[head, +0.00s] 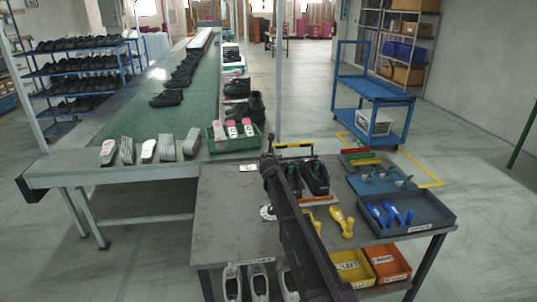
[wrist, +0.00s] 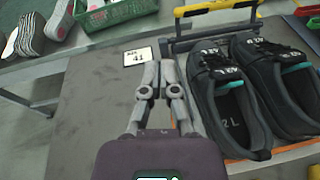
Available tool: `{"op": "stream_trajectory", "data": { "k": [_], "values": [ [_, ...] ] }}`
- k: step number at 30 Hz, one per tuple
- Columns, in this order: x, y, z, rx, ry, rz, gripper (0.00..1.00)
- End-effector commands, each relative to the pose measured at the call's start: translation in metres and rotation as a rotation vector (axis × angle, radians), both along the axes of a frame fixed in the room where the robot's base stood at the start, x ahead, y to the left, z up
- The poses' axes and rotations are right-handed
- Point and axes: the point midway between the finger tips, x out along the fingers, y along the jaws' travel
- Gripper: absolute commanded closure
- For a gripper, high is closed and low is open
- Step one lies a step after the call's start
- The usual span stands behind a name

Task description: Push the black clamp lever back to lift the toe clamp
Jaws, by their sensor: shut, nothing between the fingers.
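The toe clamp (wrist: 213,32) is a dark bar frame with a yellow bar above it, across the toe end of two black shoes (wrist: 228,95). In the head view the clamp (head: 293,146) stands at the table's back, behind the shoes (head: 315,177). A dark upright part (wrist: 164,48) at the clamp's left end looks like the black lever, partly hidden behind my fingertips. My gripper (wrist: 158,70) is shut and empty, left of the shoes and in front of that part. I cannot tell whether it touches it. In the head view my arm hides much of this area.
The grey table (wrist: 90,95) is bare to the left, apart from a card marked 41 (wrist: 137,55). A green crate (wrist: 115,12) stands beyond it. Yellow shoehorns (head: 342,222) and a dark tray (head: 420,213) with blue tools lie to the right of the shoes.

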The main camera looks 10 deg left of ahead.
Motion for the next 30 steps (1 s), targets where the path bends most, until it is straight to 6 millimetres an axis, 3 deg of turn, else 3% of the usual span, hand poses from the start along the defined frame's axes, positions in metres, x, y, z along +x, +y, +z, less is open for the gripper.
{"op": "stream_trajectory", "data": {
  "k": [6, 22, 26, 30],
  "values": [
    [-0.002, 0.0, 0.014, 0.0, 0.0, 0.0, 1.0],
    [-0.002, -0.001, 0.015, 0.0, 0.0, -0.002, 1.0],
    [-0.004, -0.009, 0.014, 0.022, 0.015, -0.019, 1.0],
    [-0.013, -0.032, 0.011, 0.1, 0.07, -0.077, 1.0]
  ]
}}
